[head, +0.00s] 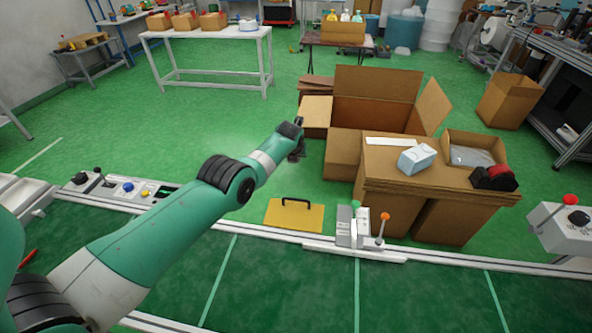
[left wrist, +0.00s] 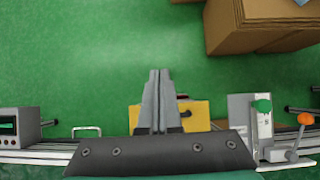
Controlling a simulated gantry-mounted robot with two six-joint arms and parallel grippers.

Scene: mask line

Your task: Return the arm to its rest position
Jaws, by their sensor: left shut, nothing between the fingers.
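My left arm (head: 160,235), green and white, reaches from the lower left toward the middle in the head view. Its gripper (head: 298,152) is at the arm's far end, small and partly hidden by the wrist, left of the cardboard boxes. In the left wrist view the gripper (left wrist: 158,75) has its two fingers together with nothing between them. It hangs over the green floor, with a yellow case behind the fingers in that view. My right gripper is in neither view.
The yellow case (head: 294,215) lies beyond the rail. A lever unit (head: 353,228) stands on the rail. A cardboard stack (head: 425,190) carries a light blue pack (head: 416,159), an open box and a tape dispenser (head: 494,178). A large open carton (head: 375,100) stands behind. Green floor is clear around the arm's end.

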